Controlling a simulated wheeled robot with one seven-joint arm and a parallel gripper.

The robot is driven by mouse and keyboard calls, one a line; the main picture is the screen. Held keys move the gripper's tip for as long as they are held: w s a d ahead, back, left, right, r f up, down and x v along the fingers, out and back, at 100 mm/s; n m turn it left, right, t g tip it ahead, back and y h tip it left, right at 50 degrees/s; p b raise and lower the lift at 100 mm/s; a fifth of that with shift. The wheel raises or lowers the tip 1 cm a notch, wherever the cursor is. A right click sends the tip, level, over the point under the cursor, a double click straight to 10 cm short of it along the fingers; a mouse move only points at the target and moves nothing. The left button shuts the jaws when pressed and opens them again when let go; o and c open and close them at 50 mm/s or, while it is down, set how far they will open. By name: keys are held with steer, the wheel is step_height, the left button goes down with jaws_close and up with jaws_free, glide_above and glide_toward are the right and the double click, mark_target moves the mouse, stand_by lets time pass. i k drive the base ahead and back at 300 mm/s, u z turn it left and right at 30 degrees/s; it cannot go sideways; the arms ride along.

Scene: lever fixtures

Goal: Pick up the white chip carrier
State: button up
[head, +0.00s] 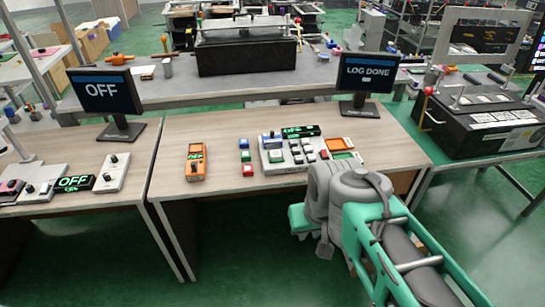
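A pale grey-white fixture (270,165) sits on the middle table, with a lit green display (300,132) at its back. Several small black-and-white pieces (310,150) sit on its right part. The white chip carrier may be among these, but they are too small to tell apart. My arm reaches in from the lower right and its grey joint is in front of the table's front edge, just below the fixture. My gripper's fingers do not show.
Blue, green and red blocks (246,157) stand left of the fixture, an orange meter (196,162) farther left. Orange trays (340,145) lie at its right. A "LOG DONE" monitor (367,75) stands behind. The table's left front is clear.

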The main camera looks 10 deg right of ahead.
mark_target(275, 154)
steer(key=u, duration=0.05)
steer(key=i, duration=0.8)
steer(key=u, duration=1.6)
